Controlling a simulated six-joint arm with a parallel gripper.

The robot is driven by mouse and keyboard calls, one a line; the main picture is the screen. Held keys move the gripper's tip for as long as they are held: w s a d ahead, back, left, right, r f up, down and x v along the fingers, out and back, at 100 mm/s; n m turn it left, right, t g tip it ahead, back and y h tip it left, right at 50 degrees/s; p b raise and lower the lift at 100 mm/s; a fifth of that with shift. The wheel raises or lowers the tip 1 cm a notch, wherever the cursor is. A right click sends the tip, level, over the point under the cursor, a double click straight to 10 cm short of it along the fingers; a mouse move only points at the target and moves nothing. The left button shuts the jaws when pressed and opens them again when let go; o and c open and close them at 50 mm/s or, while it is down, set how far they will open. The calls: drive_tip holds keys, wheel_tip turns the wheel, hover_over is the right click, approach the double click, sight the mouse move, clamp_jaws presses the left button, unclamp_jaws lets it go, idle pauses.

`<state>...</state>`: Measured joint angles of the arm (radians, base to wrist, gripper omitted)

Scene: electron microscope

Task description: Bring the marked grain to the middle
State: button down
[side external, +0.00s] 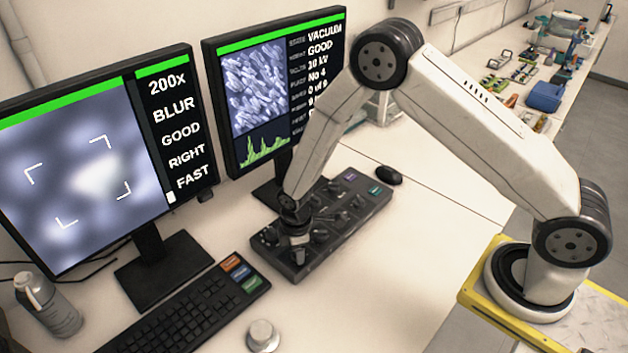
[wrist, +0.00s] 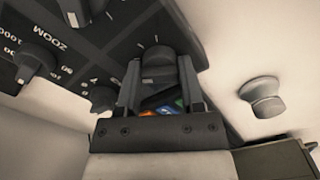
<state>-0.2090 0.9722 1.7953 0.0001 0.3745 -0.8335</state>
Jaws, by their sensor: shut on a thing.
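The left monitor (side external: 75,165) shows a blurred grey-blue picture. A bright pale blob (side external: 98,177) lies inside the white corner brackets, near their middle; the blur hides any sharp grain outline. Its side text reads 200x, BLUR, GOOD, RIGHT, FAST. My gripper (wrist: 160,72) is shut on a dark round knob (wrist: 158,60), one finger on each side of it. In the side view my gripper (side external: 295,237) reaches down to the left part of the dark control panel (side external: 330,222); the arm hides part of the held knob there.
The right monitor (side external: 268,85) shows a crystal picture and VACUUM GOOD. Other knobs crowd the panel, one beside the word ZOOM (wrist: 35,62). A keyboard (side external: 190,312), a pale round knob (side external: 262,335), a bottle (side external: 47,305) and a mouse (side external: 389,175) surround it.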

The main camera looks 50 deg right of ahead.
drive_tip(key=shift+m, duration=1.4)
drive_tip(key=shift+c, duration=1.1)
unclamp_jaws()
drive_tip(key=shift+r, duration=3.95)
